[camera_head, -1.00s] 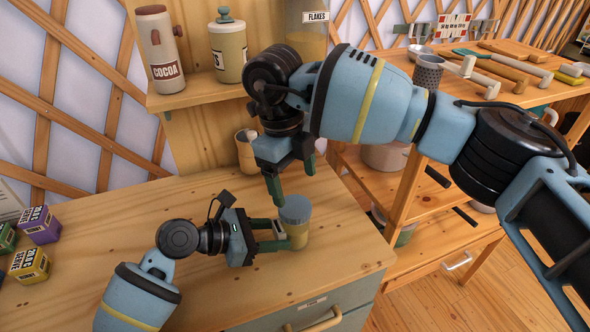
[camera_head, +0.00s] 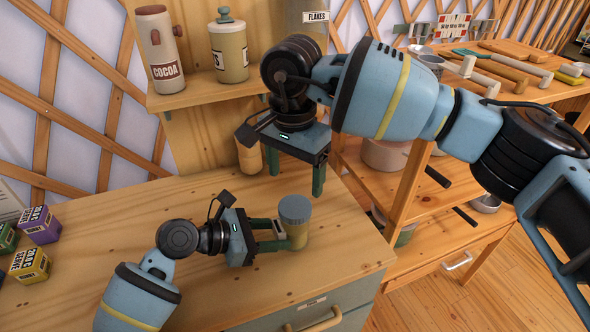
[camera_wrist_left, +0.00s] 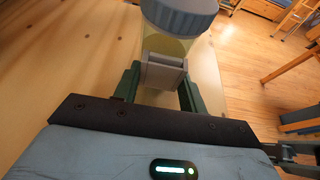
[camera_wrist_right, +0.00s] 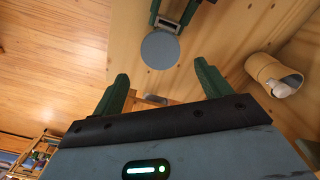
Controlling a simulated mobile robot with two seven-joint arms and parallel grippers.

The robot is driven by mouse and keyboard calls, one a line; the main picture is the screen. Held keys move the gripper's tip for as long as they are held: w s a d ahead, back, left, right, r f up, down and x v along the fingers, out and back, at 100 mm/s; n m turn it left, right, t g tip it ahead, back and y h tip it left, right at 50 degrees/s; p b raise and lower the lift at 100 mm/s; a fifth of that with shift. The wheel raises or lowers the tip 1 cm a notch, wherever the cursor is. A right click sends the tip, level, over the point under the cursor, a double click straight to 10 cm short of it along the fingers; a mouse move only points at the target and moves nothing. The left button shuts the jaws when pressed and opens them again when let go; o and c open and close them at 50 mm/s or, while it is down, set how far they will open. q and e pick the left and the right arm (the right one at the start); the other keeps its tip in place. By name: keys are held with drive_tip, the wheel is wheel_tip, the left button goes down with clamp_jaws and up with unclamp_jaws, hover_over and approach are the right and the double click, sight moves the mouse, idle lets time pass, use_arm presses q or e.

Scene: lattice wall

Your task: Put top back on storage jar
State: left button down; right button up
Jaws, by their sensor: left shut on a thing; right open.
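The storage jar (camera_head: 297,233) stands upright on the wooden counter, a yellowish body with its grey-blue top (camera_head: 295,208) sitting on its mouth. The top also shows at the upper edge of the left wrist view (camera_wrist_left: 180,14) and as a grey disc in the right wrist view (camera_wrist_right: 160,50). Whether it is fully seated I cannot tell. My left gripper (camera_head: 284,235) is shut on the jar's body from the left, below the top. My right gripper (camera_head: 296,186) is open and empty, above and behind the jar, fingers pointing down, apart from the top.
A tan wooden cup (camera_head: 249,158) stands behind, near my right gripper. Several small boxes (camera_head: 40,225) lie at the counter's left. A shelf above holds a cocoa jar (camera_head: 160,52) and a lidded canister (camera_head: 229,50). The counter's front middle is clear.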

sight(295, 206)
drive_tip(key=shift+r+n, duration=0.1)
drive_tip(key=shift+n, duration=1.2)
drive_tip(key=shift+f, duration=4)
drive_tip(key=c, duration=1)
drive_tip(key=m, duration=1.7)
drive_tip(key=shift+m, duration=0.3)
drive_tip(key=m, duration=0.5)
drive_tip(key=shift+m, duration=0.4)
